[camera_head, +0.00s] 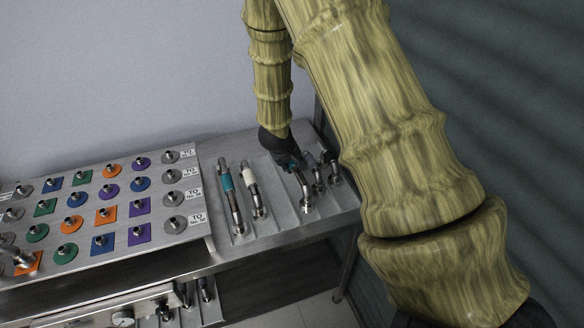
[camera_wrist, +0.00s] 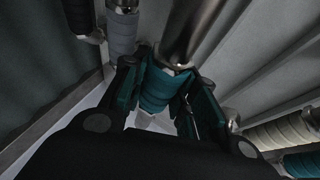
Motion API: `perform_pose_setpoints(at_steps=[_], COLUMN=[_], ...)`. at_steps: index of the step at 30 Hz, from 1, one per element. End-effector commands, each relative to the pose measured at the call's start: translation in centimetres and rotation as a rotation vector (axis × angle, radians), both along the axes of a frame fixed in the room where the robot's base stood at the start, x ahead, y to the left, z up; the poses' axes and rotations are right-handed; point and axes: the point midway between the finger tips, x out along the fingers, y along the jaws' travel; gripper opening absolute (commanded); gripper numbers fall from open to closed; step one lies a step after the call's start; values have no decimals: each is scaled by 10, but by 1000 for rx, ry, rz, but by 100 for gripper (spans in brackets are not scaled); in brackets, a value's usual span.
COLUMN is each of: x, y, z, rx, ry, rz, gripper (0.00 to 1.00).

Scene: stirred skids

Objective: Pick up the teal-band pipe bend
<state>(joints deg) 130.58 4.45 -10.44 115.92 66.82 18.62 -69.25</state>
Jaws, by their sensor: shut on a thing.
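The teal-band pipe bend (camera_wrist: 158,90) is between my gripper's fingers in the wrist view, its bare metal part running up out of the picture. My gripper (camera_wrist: 168,98) is shut on its teal band. In the head view my gripper (camera_head: 290,162) is over the right part of the sloped metal rack, and the bend's metal lower end (camera_head: 304,190) shows below it. The rack channel is close under the bend; I cannot tell whether they touch. My fingers hide most of the band in the head view.
Left of the gripper lie another teal-banded pipe (camera_head: 226,181) and a white-banded pipe (camera_head: 249,178). Small pipes (camera_head: 318,181) stand close on the right. A board of colored fittings (camera_head: 124,190) is farther left. A wall rises behind the rack.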

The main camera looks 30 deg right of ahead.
Motion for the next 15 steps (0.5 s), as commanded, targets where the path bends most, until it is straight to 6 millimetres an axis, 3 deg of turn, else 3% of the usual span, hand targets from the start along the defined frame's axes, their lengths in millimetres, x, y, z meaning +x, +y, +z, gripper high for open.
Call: perform_pose_setpoints(at_steps=[15], x=[-78], y=[75], z=[12], rx=[-1], ry=[0], rz=[1], gripper=[0])
